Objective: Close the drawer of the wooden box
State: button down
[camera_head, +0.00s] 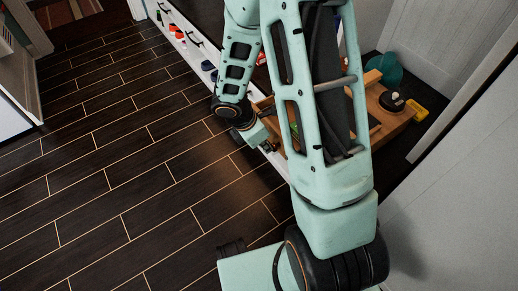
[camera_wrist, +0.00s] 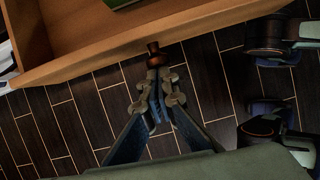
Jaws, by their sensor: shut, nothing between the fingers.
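The wooden box (camera_head: 396,116) stands behind my arm in the head view, which hides much of it. Its drawer (camera_wrist: 110,45) is open in the wrist view, with its front edge crossing the upper part of the picture and its inside in sight. A small dark brown knob (camera_wrist: 153,50) sits on the drawer front. My gripper (camera_wrist: 156,84) is shut and empty, its fingertips close to the knob; I cannot tell if they touch. In the head view the gripper is low beside the drawer, partly hidden by my arm.
A green item (camera_wrist: 120,2) lies in the drawer. A teal round object (camera_head: 388,68), a yellow item (camera_head: 418,110) and a dark round item (camera_head: 391,100) are at the box. A white ledge with shoes runs up the back. The dark tiled floor (camera_head: 120,190) at left is clear.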

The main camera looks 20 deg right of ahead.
jog(key=w+d+p, duration=0.1)
jog(key=d, duration=0.4)
jog(key=w+d+p, duration=0.2)
jog(key=d, duration=0.4)
jog(key=w+d+p, duration=0.1)
jog(key=w+d, duration=0.1)
jog(key=d, duration=0.4)
jog(key=shift+w+r, duration=0.1)
jog(key=shift+w, duration=0.15)
jog(key=shift+d, duration=0.1)
